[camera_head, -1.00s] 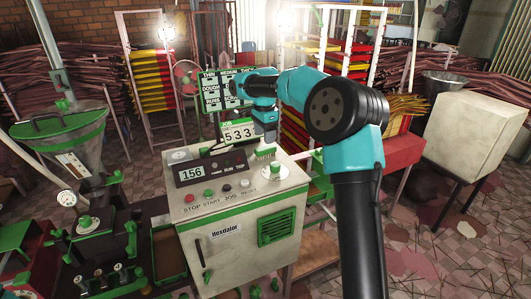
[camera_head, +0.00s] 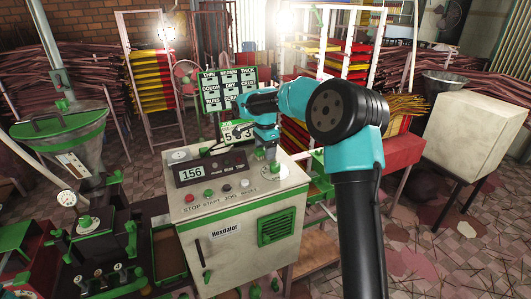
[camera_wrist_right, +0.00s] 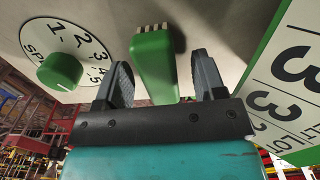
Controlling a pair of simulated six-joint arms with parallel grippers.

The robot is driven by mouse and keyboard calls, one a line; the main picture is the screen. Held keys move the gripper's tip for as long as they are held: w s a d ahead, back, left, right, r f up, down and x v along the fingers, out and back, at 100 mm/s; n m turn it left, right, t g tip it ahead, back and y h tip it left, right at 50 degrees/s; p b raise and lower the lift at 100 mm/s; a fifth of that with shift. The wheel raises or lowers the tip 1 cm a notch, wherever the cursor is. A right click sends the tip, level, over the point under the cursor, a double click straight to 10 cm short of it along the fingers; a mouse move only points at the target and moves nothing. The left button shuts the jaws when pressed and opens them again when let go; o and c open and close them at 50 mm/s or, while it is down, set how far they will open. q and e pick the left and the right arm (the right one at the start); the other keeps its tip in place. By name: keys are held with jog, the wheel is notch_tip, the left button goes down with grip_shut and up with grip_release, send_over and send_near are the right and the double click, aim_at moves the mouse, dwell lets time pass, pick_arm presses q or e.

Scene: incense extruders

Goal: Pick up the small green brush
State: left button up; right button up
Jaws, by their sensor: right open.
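The small green brush (camera_wrist_right: 153,62) stands on top of the beige control cabinet (camera_head: 230,195); in the right wrist view its pale bristles point away from me. My right gripper (camera_wrist_right: 163,85) is open, with one finger on each side of the green handle. The handle looks nearer the left finger, and I cannot tell whether they touch. In the head view my right gripper (camera_head: 267,151) is over the cabinet top and covers most of the brush. My left gripper is not in view.
A green speed knob on a white dial (camera_wrist_right: 60,70) is left of the brush in the wrist view. A number card (camera_wrist_right: 290,85) stands close on the right. The display panel (camera_head: 210,167) and buttons are in front. A lidded hopper (camera_head: 60,125) stands left.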

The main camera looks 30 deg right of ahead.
dwell(0.4)
jog(key=c, duration=1)
